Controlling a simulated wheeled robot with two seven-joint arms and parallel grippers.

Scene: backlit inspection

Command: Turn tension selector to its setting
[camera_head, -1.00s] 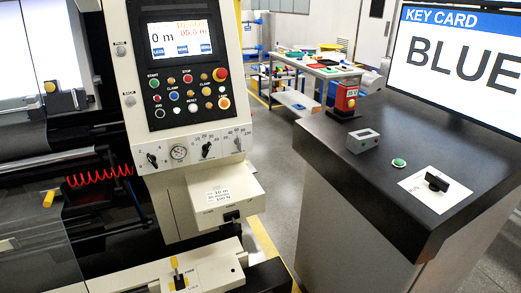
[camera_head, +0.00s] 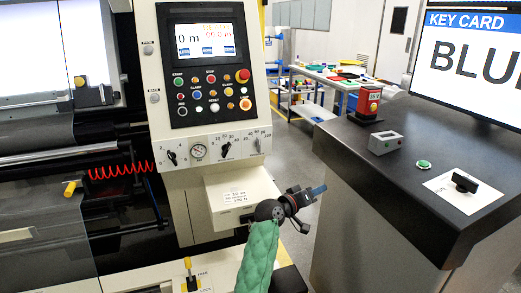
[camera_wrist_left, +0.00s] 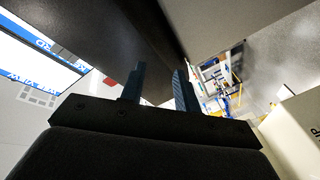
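The cream machine panel (camera_head: 215,150) carries dark selector knobs in a row: a left knob (camera_head: 171,157), a middle knob (camera_head: 226,149) beside numbered marks, and a right knob (camera_head: 257,145) with a numbered scale. Their names are too small to read, so I cannot tell which is the tension selector. A white label (camera_head: 235,194) below appears to give a length and a value in N. My left gripper (camera_head: 317,191) is right of and below the knobs, pointing right, away from them. Its two fingers stand apart and empty in the wrist view (camera_wrist_left: 160,86). My right gripper is out of view.
A display and colored buttons (camera_head: 211,88) sit above the knobs. A cream box (camera_head: 262,186) juts out below them. To the right stands a dark-topped console (camera_head: 345,145) with a black switch (camera_head: 465,182), a green button (camera_head: 423,164) and a "KEY CARD BLUE" screen (camera_head: 470,65).

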